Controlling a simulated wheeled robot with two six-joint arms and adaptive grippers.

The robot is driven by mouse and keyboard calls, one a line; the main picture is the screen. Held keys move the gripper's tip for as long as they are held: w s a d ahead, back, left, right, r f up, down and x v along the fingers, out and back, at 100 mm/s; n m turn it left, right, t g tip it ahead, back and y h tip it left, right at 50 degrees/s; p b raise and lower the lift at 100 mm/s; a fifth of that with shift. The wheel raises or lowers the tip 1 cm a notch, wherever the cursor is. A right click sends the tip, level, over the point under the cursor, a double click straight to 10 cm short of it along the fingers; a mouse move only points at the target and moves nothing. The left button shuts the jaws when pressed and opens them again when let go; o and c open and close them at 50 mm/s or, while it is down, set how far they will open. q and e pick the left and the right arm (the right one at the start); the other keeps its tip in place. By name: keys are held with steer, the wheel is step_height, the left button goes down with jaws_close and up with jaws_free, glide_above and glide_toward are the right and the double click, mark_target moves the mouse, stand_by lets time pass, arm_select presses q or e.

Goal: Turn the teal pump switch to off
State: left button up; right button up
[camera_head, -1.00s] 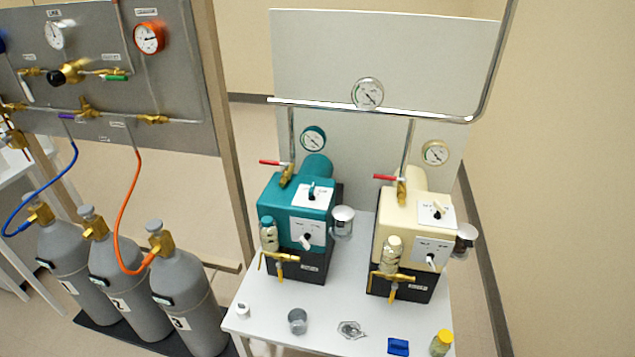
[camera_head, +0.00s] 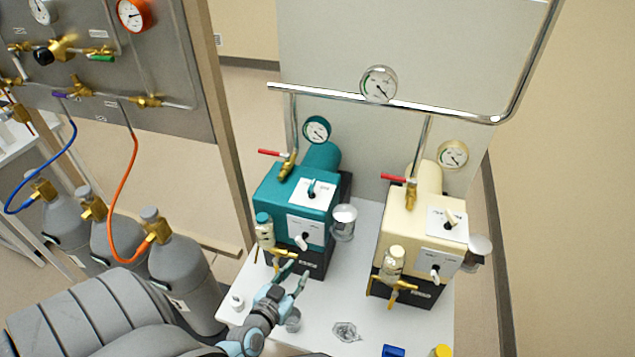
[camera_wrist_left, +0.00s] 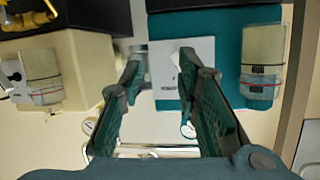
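The teal pump (camera_head: 268,190) stands on the white table. A teal lever switch (camera_head: 312,187) sits on the white plate on its top. A white knob (camera_head: 303,240) sits on the plate on its front. My left gripper (camera_head: 295,276) is below and in front of the teal pump, apart from the switch, its fingers spread and empty. In the left wrist view the open fingers (camera_wrist_left: 158,80) frame part of a white plate (camera_wrist_left: 167,60) next to a teal surface (camera_wrist_left: 222,50). I cannot make out the lever there. My right gripper is not in view.
A cream pump (camera_head: 405,215) stands to the right. A brass tap and oil bottle (camera_head: 264,230) project from the teal pump's front; a clear jar (camera_head: 344,215) hangs at its right. A cup (camera_head: 293,320) and glass dish (camera_head: 345,331) are on the table. Gas cylinders (camera_head: 180,260) stand left.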

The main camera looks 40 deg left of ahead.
mark_target(309, 193)
arm_select(q)
steer(key=w+a+r+n+t+y, duration=0.1)
steer(key=w+a+r+t+y, duration=0.1)
steer(key=r, duration=0.5)
steer(key=w+a+r+n+t+y, duration=0.1)
steer(key=w+r, duration=0.1)
steer(key=r, duration=0.5)
steer(key=b+x, duration=0.1)
steer(key=x, duration=0.3)
steer(key=b+x, duration=0.1)
steer(key=x, duration=0.8)
steer(key=shift+f+b, duration=0.4)
steer(key=shift+w+a+r, duration=0.1)
steer(key=shift+w, duration=0.2)
jaws_close()
